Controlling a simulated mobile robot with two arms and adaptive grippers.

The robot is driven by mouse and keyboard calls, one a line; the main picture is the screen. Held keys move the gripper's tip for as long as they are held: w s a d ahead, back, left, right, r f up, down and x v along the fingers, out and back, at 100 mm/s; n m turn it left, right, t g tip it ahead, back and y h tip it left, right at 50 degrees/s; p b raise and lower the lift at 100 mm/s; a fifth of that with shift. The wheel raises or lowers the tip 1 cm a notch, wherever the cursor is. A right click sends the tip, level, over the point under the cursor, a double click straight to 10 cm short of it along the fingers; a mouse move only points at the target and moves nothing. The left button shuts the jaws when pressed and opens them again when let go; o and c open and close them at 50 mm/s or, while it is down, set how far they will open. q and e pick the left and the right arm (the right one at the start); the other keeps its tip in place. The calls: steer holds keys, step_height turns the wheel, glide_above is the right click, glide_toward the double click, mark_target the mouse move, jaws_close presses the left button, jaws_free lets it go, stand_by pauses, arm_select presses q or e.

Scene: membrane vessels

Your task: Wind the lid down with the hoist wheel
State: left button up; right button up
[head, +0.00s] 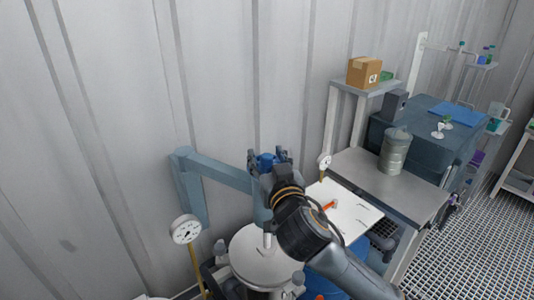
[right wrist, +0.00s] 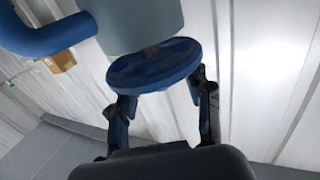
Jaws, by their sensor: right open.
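The blue hoist wheel (head: 265,161) sits at the end of the blue-grey hoist arm (head: 218,173) in the head view. My right gripper (head: 268,156) is at the wheel with its fingers up on either side of it. In the right wrist view the round blue wheel (right wrist: 152,66) lies at the fingertips, between the two spread fingers of my right gripper (right wrist: 160,88). Contact with the rim cannot be told. The pale round lid (head: 262,262) is below the arm, partly hidden by my right arm; whether it touches the vessel is unclear. My left gripper is out of view.
A dial gauge (head: 186,229) stands left of the lid, and another (head: 324,162) behind my right arm. A white board (head: 350,215) lies right of my arm. A metal canister (head: 395,152) stands on the grey bench (head: 410,192). The corrugated wall (head: 130,110) is close behind.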

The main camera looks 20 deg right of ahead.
steer(key=shift+w, duration=0.1)
jaws_close()
steer(key=shift+f+m+h+b, duration=0.1)
steer(key=shift+m+h+b, duration=0.35)
steer(key=shift+h, duration=0.35)
steer(key=shift+m+g+h+b, duration=0.3)
steer(key=shift+m+h, duration=0.45)
steer(key=shift+h, duration=0.25)
jaws_free()
steer(key=v, duration=1.2)
